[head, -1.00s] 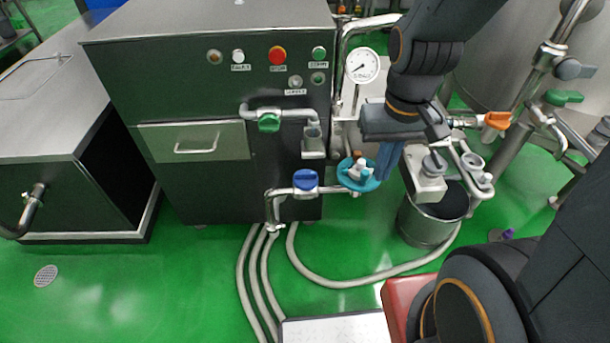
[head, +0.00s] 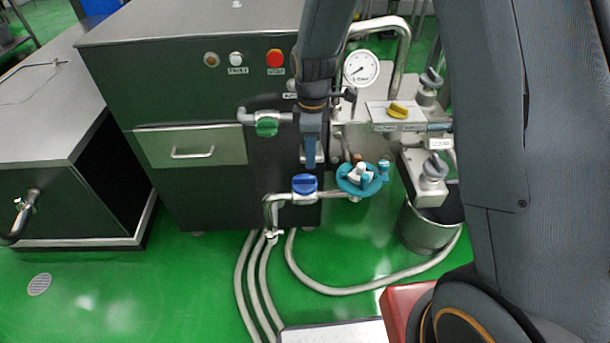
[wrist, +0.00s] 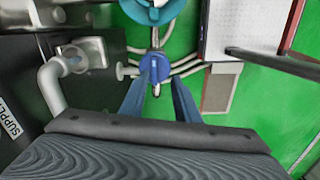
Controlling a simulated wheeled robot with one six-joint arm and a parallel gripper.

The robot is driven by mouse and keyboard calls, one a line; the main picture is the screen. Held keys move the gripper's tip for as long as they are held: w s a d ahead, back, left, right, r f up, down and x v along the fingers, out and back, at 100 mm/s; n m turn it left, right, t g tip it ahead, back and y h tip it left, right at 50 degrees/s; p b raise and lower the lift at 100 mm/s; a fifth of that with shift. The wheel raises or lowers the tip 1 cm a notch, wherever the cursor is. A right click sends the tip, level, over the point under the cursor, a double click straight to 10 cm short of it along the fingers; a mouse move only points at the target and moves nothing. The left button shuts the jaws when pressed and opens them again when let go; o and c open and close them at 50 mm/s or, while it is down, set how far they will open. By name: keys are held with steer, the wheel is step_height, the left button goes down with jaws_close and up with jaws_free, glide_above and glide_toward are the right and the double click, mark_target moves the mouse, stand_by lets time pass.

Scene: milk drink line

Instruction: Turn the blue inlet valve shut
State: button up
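The blue inlet valve (head: 304,184) sits on a steel pipe low in front of the dark machine cabinet. Its round blue head has a raised grip bar that looks roughly in line with the pipe. My gripper (head: 310,164) points down just above the valve. In the wrist view, the two blue fingers of my gripper (wrist: 160,84) are apart and empty. The blue valve (wrist: 155,76) shows between and just beyond their tips, and its lower part is partly hidden. I cannot tell whether a finger touches it.
A teal handwheel (head: 350,184) is close to the right of the valve. A green-handled valve (head: 267,127) is up to the left. A steel bucket (head: 425,236) stands to the right, with a pressure gauge (head: 361,69) above. Pale hoses (head: 330,289) lie on the green floor.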

mark_target(304, 177)
steer(key=shift+w+a+f+n, duration=0.35)
steer(key=shift+a+f+n, duration=0.1)
steer(key=shift+f, duration=0.15)
steer(key=shift+w+a+f+n, duration=0.35)
steer(key=shift+a+f+n, duration=0.1)
steer(key=shift+f, duration=0.15)
steer(key=shift+f+p, duration=0.6)
steer(key=shift+f, duration=3.05)
jaws_close()
